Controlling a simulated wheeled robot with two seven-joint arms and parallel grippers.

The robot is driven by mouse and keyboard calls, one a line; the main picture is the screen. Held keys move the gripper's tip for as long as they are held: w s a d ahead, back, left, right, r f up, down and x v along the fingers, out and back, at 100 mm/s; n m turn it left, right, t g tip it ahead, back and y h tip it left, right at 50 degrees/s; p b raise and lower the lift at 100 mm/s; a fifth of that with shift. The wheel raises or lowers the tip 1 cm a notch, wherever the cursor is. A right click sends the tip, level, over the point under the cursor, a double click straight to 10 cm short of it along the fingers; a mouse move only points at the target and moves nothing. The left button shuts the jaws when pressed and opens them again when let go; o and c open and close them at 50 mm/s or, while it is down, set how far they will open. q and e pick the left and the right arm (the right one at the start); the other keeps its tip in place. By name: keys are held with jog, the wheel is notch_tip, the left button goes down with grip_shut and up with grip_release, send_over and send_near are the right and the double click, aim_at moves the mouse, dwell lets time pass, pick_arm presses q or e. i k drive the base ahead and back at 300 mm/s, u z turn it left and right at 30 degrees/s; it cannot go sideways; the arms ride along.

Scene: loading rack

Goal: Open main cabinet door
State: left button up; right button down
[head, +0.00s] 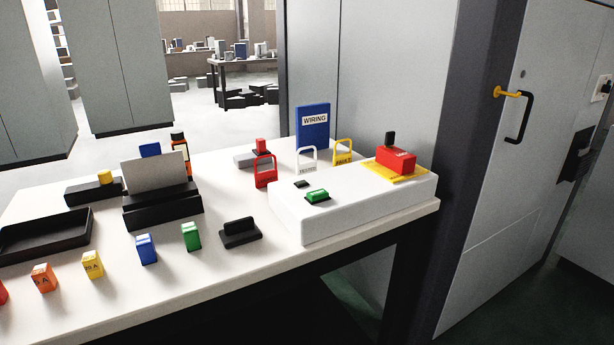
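The main cabinet door appears to be the tall light grey door (487,215) at the right, set in a dark frame. It looks shut. A black bar handle (526,118) with a yellow piece (507,92) at its upper end is mounted on its upper part. A small round dark spot sits above the handle. Neither of my grippers shows in the head view, so their positions relative to the handle cannot be seen.
A white table (200,290) fills the left and middle, its right end near the door frame. It bears a white raised box (345,212), padlocks, a blue WIRING binder (313,127), coloured blocks and a black tray (45,234). Dark green floor (500,300) before the door looks clear.

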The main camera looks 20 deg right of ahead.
aim_at(558, 41)
jog(key=z, duration=2.6)
jog(key=k, duration=1.3)
jog(key=z, duration=0.75)
jog(key=i, duration=1.9)
jog(key=u, duration=0.9)
jog(key=i, duration=1.25)
jog(key=u, duration=1.4)
